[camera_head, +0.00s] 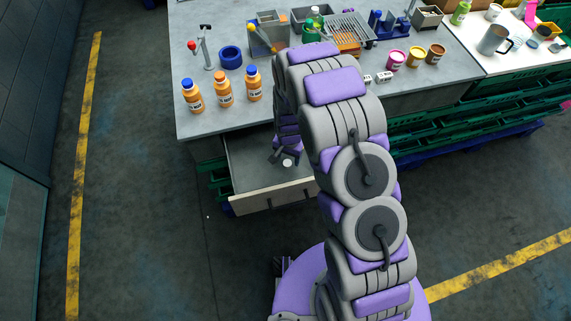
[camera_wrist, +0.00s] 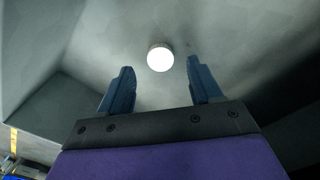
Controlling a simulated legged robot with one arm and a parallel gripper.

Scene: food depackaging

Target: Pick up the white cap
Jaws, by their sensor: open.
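The white cap (camera_wrist: 160,58) is a small round white disc lying on the grey floor of the open drawer (camera_head: 245,172). In the head view the cap (camera_head: 287,162) shows just below my gripper (camera_head: 283,156). In the wrist view my gripper (camera_wrist: 160,88) is open, its two dark blue fingers apart with nothing between them. The cap appears beyond the fingertips, roughly centred between them. I cannot tell the exact height of the fingers above the drawer floor.
The drawer's front panel (camera_head: 275,197) and side walls stand around the cap. Green crates (camera_head: 440,143) are at the right.

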